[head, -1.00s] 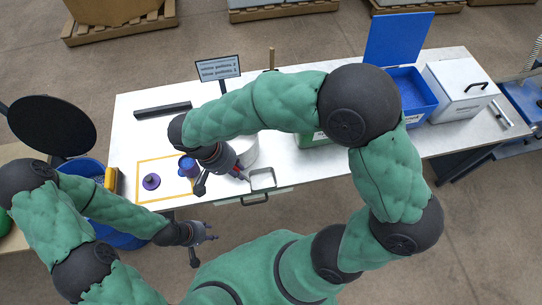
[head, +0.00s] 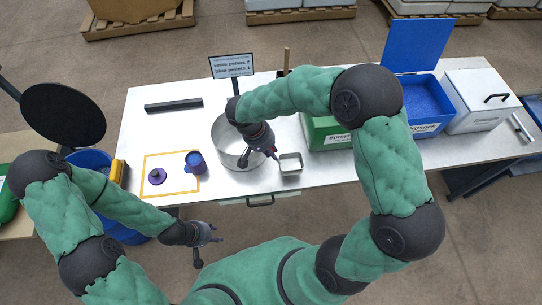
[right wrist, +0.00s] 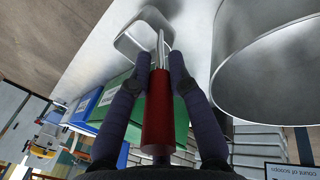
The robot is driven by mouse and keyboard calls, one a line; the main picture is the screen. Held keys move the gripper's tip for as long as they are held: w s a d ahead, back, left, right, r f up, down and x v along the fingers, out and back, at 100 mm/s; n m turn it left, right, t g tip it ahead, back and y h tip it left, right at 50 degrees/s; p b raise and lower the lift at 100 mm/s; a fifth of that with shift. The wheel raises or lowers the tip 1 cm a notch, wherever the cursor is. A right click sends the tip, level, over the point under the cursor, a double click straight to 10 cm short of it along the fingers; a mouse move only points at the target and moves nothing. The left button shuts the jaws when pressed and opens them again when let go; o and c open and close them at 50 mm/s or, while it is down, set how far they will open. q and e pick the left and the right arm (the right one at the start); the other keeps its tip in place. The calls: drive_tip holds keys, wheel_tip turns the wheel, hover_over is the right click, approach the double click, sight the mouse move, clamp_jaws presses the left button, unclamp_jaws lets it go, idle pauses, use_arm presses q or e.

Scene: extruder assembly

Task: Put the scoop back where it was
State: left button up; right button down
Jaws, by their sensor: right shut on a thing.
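The scoop is a square metal pan (head: 290,163) with a red handle (right wrist: 158,118). My right gripper (head: 268,152) is shut on the red handle, and in the right wrist view its two dark fingers flank it. The pan extends beyond the fingertips, just right of the metal pot (head: 222,145), near the table's front edge. I cannot tell whether the pan touches the table. My left gripper (head: 214,234) hangs in front of the table, away from the scoop; its fingers are too small to read.
A green box (head: 325,134), blue open bin (head: 425,105) and white box (head: 482,98) stand right. A black bar (head: 174,105) and sign (head: 232,64) are at the back.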

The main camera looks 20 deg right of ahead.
drive_tip(key=shift+w+d+f+b, duration=0.1)
drive_tip(key=shift+f+b, duration=0.35)
drive_tip(key=shift+f, duration=1.15)
drive_tip(key=shift+f, duration=0.15)
drive_tip(key=c, duration=1.2)
unclamp_jaws()
drive_tip(key=shift+o, duration=0.2)
drive_tip(key=s+p+v, duration=0.1)
drive_tip(key=p+v, duration=0.2)
drive_tip(key=v, duration=0.9)
drive_tip(key=shift+w, duration=0.45)
